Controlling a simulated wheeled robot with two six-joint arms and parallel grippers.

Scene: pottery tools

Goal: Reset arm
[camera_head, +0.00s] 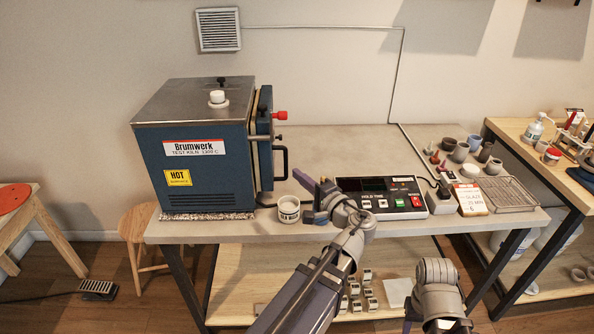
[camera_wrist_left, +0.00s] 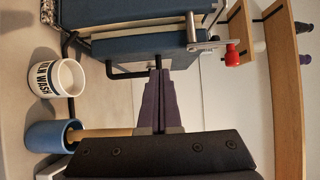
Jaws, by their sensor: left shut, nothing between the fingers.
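My left gripper (camera_head: 303,183) is over the front of the grey table (camera_head: 215,231), its fingers pointing up and left towards the kiln's door side. In the left wrist view its purple fingers (camera_wrist_left: 160,98) are together with nothing between them. The blue kiln (camera_head: 203,150) stands to the left, its black door handle beyond the fingertips. A white mug (camera_head: 288,211) with dark lettering stands just left of the gripper; it also shows in the left wrist view (camera_wrist_left: 56,78). My right arm shows at the lower right; its gripper is not visible.
A blue cup (camera_wrist_left: 45,136) with a wooden handle in it is beside the gripper. A control box (camera_head: 380,196) lies to the right. Several small pots, a wire rack (camera_head: 510,193) and a card (camera_head: 469,200) occupy the table's right end. Small items sit on the lower shelf.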

